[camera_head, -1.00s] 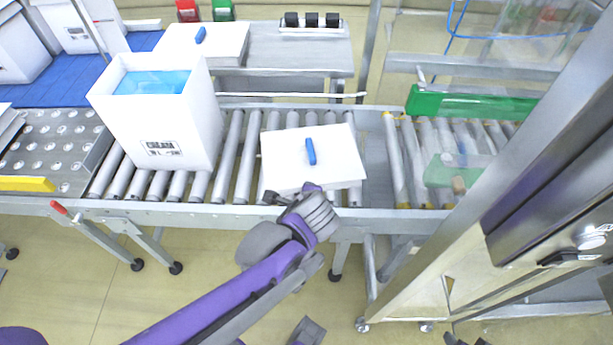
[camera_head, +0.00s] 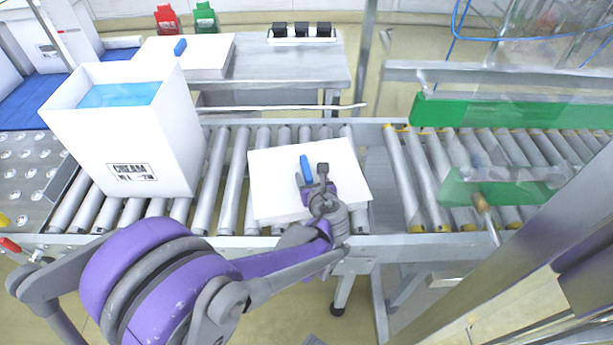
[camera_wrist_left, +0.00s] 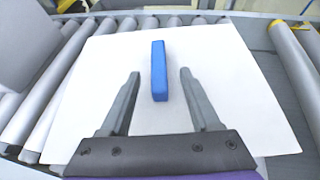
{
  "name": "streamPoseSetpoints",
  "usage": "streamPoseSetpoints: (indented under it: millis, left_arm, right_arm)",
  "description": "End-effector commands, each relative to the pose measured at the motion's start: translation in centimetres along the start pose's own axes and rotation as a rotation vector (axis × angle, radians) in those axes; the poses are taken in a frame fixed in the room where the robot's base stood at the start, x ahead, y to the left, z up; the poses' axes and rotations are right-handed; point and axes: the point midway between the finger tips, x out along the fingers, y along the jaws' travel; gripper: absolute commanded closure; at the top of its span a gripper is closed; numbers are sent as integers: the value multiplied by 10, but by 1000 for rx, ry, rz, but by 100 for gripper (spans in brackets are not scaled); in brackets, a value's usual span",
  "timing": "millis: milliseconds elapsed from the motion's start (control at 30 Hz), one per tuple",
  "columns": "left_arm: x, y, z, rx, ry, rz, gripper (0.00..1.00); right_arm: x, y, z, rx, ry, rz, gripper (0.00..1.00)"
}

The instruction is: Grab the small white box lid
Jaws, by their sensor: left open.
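The white box lid (camera_head: 274,194) lies flat on the roller conveyor, with a blue bar handle (camera_head: 305,169) on its top. My left gripper (camera_head: 314,172) is over the lid, close to the handle. In the left wrist view the lid (camera_wrist_left: 225,80) fills most of the picture. There the blue handle (camera_wrist_left: 159,72) stands between and just ahead of the open fingers (camera_wrist_left: 158,80), with space on both sides. The fingers do not touch it. My right gripper does not show.
An open white box (camera_head: 150,140) with a blue liner stands on the rollers to the left. Another white lid with a blue handle (camera_head: 180,47) lies on the back table (camera_head: 270,68). A metal frame and green guards (camera_head: 480,111) stand at the right.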

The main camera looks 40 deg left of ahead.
Motion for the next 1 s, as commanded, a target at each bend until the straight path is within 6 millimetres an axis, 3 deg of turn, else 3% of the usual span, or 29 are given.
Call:
streamPoseSetpoints:
  millis: [333,600,933,1000]
  left_arm:
    - [46,2,6,-1,1,3,37]
    - [49,1,8,-1,0,0,39]
    - [49,1,8,-1,0,0,98]
    - [49,1,8,-1,0,0,100]
  right_arm:
    - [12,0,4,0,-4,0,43]
    - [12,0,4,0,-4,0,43]
    - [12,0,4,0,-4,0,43]
    - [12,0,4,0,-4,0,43]
